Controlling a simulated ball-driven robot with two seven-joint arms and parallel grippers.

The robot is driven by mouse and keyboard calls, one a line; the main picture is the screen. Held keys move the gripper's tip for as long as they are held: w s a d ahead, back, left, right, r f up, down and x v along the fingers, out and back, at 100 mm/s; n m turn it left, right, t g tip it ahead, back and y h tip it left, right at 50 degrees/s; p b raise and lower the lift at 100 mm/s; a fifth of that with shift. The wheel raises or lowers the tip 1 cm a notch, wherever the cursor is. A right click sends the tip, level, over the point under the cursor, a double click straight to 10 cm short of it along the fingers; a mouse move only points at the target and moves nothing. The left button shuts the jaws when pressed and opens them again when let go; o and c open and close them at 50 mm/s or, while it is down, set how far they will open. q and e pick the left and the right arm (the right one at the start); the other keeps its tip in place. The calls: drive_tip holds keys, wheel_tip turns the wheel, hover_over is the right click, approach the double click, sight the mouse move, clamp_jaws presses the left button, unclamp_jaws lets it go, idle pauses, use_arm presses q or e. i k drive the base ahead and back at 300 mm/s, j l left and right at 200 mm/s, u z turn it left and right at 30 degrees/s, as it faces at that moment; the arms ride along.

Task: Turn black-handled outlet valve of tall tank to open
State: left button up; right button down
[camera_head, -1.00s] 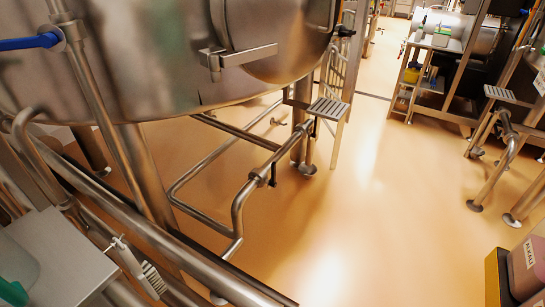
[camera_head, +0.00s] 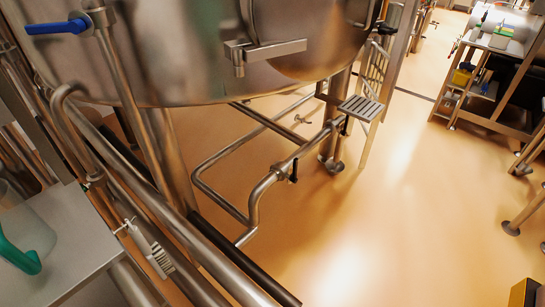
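The tall steel tank (camera_head: 200,60) fills the upper left of the head view, with its upper part cut off. A pipe (camera_head: 262,185) runs low beneath it, and a small black handle (camera_head: 293,172) hangs down from a fitting on this pipe. Another black handle or knob (camera_head: 387,28) shows at the tank's right side. I cannot tell for sure which is the outlet valve's handle, nor its open or shut setting. Neither of my grippers is in view, and nothing touches either black part.
A blue-handled valve (camera_head: 57,27) is at upper left. Pipes and a steel table (camera_head: 60,240) with a green-handled jug (camera_head: 22,235) and a hanging brush (camera_head: 160,258) crowd the left. A step (camera_head: 361,107) stands by the tank. Orange floor (camera_head: 400,220) is open at right.

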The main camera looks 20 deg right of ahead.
sight(294, 179)
drive_tip(key=l+u, duration=0.3)
drive_tip(key=l, duration=0.85)
drive_tip(key=l+u, duration=0.25)
drive_tip(key=l, duration=0.95)
drive_tip(key=k, duration=0.05)
